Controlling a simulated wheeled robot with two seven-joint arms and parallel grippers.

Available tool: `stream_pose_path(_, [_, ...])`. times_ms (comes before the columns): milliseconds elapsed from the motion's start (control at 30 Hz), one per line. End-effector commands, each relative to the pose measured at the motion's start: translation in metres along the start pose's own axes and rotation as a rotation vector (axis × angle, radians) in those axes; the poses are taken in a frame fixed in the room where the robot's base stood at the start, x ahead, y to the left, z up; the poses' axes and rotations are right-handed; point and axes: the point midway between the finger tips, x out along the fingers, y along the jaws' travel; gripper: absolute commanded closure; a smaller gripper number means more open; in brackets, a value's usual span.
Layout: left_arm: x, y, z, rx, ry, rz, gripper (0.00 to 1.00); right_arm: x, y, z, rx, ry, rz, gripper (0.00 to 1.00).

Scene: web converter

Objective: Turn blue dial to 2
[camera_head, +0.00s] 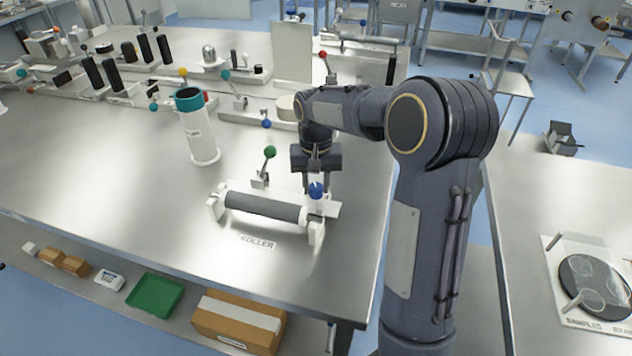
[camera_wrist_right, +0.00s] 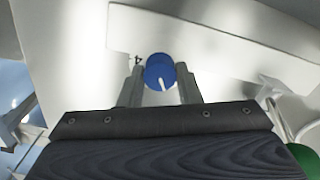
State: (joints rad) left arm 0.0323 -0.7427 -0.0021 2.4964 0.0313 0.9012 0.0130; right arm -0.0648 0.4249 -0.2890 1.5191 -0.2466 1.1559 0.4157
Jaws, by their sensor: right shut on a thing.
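The blue dial (camera_head: 316,190) sits on top of a white post at the right end of the white roller stand, beside the grey roller (camera_head: 265,207). My right gripper (camera_head: 317,184) comes down from above and behind, with its fingers around the dial. In the right wrist view the blue dial (camera_wrist_right: 160,71) lies between the two fingertips, and a white pointer mark on it points down and slightly right. The gripper is shut on the dial. My left gripper is not in view.
A green-knobbed lever (camera_head: 270,153) stands behind the roller, close to the gripper's left. A white cylinder with a teal rim (camera_head: 197,126) stands further left. The steel table (camera_head: 120,185) is clear at the left front. Several fixtures stand at the back.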

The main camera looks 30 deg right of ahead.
Motion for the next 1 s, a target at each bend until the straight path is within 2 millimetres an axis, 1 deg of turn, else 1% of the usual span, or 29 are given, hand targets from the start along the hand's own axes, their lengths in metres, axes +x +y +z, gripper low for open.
stream_pose_path(367, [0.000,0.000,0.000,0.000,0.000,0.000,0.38,-0.001,0.000,-0.001,0.002,0.005,-0.002,0.92])
stream_pose_path(400, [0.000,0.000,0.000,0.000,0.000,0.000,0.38,-0.001,0.000,-0.001,0.002,0.005,-0.002,0.64])
stream_pose_path(533, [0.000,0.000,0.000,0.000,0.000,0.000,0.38,-0.001,0.000,-0.001,0.002,0.004,-0.001,0.48])
stream_pose_path(833, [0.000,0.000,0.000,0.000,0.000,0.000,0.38,-0.003,0.000,-0.001,0.001,0.003,-0.001,0.48])
stream_pose_path(933, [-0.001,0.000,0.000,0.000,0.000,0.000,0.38,-0.013,-0.001,-0.001,0.001,0.004,-0.002,0.48])
stream_pose_path(1000, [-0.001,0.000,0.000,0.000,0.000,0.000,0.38,-0.024,-0.001,-0.001,0.001,0.005,-0.002,0.48])
